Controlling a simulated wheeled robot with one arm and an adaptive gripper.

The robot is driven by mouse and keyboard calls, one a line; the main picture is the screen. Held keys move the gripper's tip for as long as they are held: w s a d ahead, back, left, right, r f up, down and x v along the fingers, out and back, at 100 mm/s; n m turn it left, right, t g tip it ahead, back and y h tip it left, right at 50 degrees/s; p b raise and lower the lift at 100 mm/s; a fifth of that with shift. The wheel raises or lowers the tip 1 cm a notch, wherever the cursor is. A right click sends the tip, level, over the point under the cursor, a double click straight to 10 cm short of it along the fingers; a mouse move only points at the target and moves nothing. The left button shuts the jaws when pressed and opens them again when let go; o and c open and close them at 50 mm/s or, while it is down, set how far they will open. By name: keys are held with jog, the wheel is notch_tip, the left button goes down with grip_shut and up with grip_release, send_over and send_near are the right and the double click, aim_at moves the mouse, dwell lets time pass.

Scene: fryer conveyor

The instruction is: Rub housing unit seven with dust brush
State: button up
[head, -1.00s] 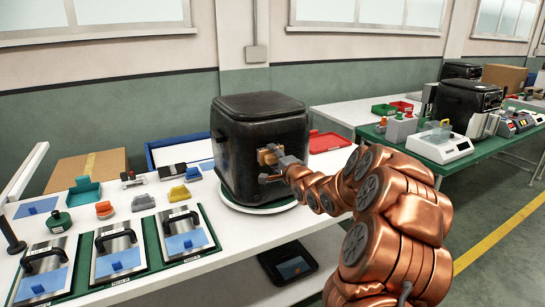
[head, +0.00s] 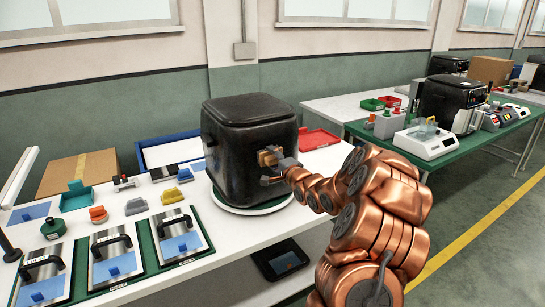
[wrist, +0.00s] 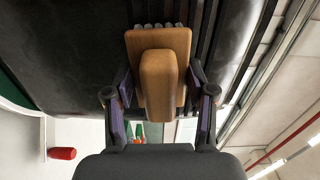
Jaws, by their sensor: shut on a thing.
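The housing unit (head: 245,125) is a large black box with rounded edges, standing upright on a round white turntable (head: 222,203) on the white bench. It also fills the upper part of the wrist view (wrist: 60,50). My gripper (head: 280,171) is at its right-hand face. In the wrist view my gripper (wrist: 158,105) is shut on the tan handle of the dust brush (wrist: 158,42). The brush also shows in the head view (head: 267,156). Its grey bristles lie against or very close to the black face, beside dark ribs; exact contact is hard to tell. No unit number is readable.
Several silver plates with black handles (head: 112,250) lie at the front left of the bench. A blue tray (head: 165,152) and a red tray (head: 318,139) stand behind the unit. A green table (head: 450,150) with another black unit is at the right.

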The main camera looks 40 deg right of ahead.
jog(key=shift+w+a+f+b, duration=0.1)
jog(key=shift+a+b, duration=0.4)
jog(key=shift+a, duration=0.6)
jog(key=shift+a+b, duration=0.35)
jog(key=shift+a, duration=0.55)
jog(key=b, duration=0.1)
send_near(262, 160)
jog(key=w, duration=0.3)
jog(key=shift+w+d, duration=0.15)
jog(key=shift+w, duration=0.1)
jog(key=shift+s, duration=0.15)
jog(key=s+b, duration=0.1)
jog(key=s, duration=0.1)
jog(key=shift+s, duration=0.35)
